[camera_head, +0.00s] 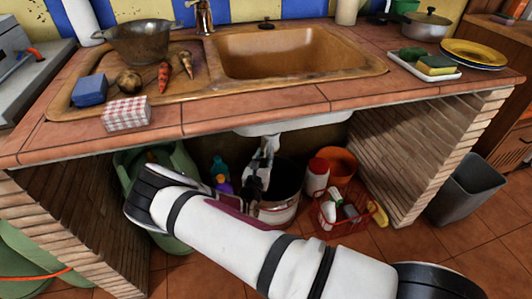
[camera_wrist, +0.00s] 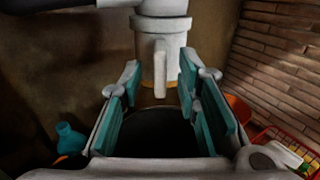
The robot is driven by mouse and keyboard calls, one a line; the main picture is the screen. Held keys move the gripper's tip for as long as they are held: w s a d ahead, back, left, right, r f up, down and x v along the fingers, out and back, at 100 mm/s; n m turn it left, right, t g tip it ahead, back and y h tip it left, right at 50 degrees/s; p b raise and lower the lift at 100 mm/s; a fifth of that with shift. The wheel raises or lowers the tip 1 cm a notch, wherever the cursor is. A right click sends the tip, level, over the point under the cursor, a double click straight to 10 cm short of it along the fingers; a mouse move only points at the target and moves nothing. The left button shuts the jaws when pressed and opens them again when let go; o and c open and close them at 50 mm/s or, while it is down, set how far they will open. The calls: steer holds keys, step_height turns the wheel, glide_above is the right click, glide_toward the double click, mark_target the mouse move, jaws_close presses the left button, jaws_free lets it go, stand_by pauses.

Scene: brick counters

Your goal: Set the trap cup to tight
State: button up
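The white trap cup (camera_wrist: 147,65) hangs under the sink in the wrist view, with a light vertical lug on its front. A thin yellowish edge shows near its lower end. My gripper (camera_wrist: 160,76) is open, its teal-padded fingers left and right of the cup's lower part, with gaps visible on both sides. In the head view my gripper (camera_head: 256,182) is under the sink, just below the white drain pipe (camera_head: 268,147). My arm and gripper make the cup hard to make out there. I cannot tell how tight the cup is.
A bucket (camera_head: 283,214) stands below the trap. Bottles (camera_head: 221,182) and a green tub (camera_head: 183,160) are on the left. An orange pot (camera_head: 340,160) and red basket (camera_head: 350,205) are on the right. Brick side walls (camera_head: 430,150) and the counter edge (camera_head: 225,124) bound the space.

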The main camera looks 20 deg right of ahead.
mark_target(268, 142)
steer(key=shift+b+x, duration=0.35)
steer(key=shift+x, duration=1.25)
jaws_close()
